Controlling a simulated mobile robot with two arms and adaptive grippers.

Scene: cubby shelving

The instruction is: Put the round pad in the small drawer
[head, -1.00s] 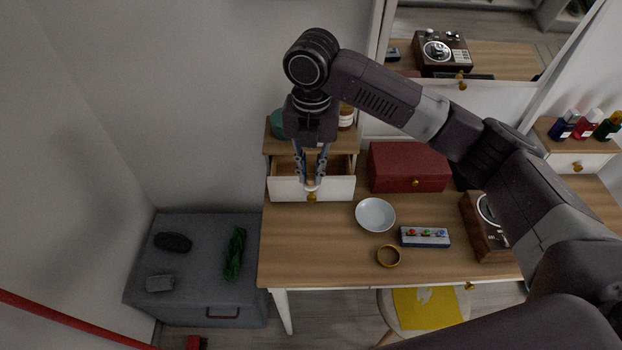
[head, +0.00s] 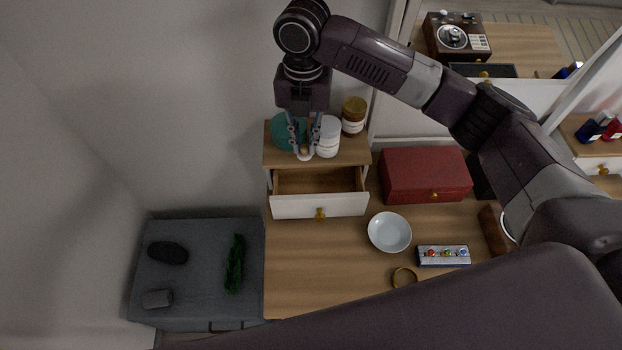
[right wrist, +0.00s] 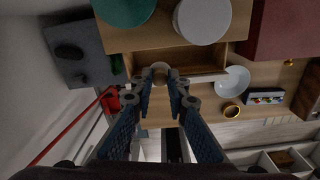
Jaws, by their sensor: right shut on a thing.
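My right gripper (head: 304,150) is shut on the round pad (head: 304,154), a small pale disc with a tan middle. In the head view it overlaps the front edge of the small cabinet top, beside a white jar; its exact height is unclear. In the right wrist view the pad (right wrist: 160,70) sits between the fingertips. The small drawer (head: 290,207) stands pulled open below, with a white front and brass knob. Its visible wooden inside looks empty. It also shows in the right wrist view (right wrist: 205,61). My left gripper is not in view.
A white jar (head: 328,140), a brown jar (head: 353,116) and a teal container (head: 284,132) stand on the cabinet top. A red box (head: 425,174), white bowl (head: 389,232), gold ring (head: 404,269) and small tray (head: 428,261) are to the right. Desk below the drawer is clear.

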